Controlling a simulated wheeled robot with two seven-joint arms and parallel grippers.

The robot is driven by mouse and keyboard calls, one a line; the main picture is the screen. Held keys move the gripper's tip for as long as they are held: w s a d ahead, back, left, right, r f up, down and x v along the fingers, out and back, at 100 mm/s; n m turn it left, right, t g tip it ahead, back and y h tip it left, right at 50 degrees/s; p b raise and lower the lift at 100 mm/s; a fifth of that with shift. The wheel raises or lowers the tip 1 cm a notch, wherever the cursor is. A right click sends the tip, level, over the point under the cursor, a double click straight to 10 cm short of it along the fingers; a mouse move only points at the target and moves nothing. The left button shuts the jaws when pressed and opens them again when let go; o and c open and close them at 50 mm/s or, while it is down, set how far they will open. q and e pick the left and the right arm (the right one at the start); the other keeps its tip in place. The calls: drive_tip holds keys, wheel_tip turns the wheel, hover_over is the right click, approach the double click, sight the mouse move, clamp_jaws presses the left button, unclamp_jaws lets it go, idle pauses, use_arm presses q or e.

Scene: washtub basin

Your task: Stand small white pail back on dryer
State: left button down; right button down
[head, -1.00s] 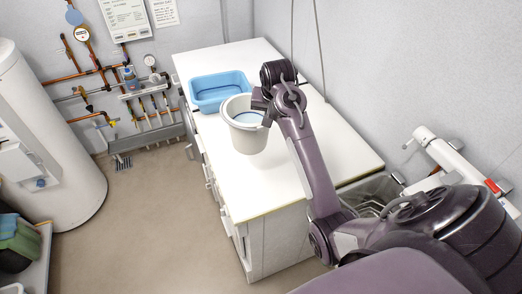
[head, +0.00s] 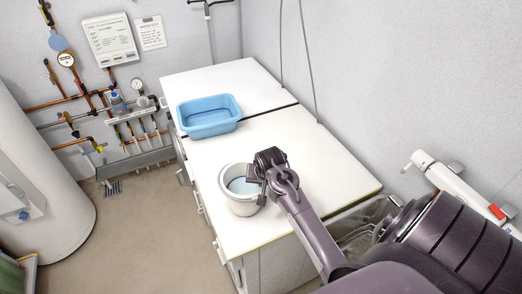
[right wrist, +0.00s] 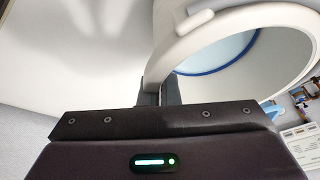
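The small white pail (head: 238,207) is upright near the left edge of the near part of the white worktop (head: 300,150) in the head view. A blue band shows inside it. I cannot tell whether its base touches the surface. My right gripper (head: 260,188) is at the pail's right rim and appears shut on it. In the right wrist view, the pail's rim (right wrist: 167,45) runs into the fingers (right wrist: 160,92). No separate dryer can be made out; the white-topped units stand in one row. My left gripper is out of view.
A blue basin (head: 208,116) stands on the worktop behind the pail, near a dark seam. The worktop right of the basin is clear. Pipes and gauges (head: 66,60) line the back wall, and a white tank (head: 35,150) stands at left.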

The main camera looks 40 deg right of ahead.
drive_tip(key=shift+w+d+f, duration=0.1)
drive_tip(key=shift+w+f, duration=0.2)
drive_tip(key=shift+f, duration=0.05)
drive_tip(key=shift+w+d+f, duration=0.1)
drive_tip(key=shift+w, duration=0.05)
drive_tip(key=shift+s+a, duration=0.2)
drive_tip(key=shift+s, duration=0.15)
drive_tip(key=c, duration=2.1)
unclamp_jaws()
drive_tip(key=shift+s, duration=0.1)
drive_tip(key=o, duration=0.5)
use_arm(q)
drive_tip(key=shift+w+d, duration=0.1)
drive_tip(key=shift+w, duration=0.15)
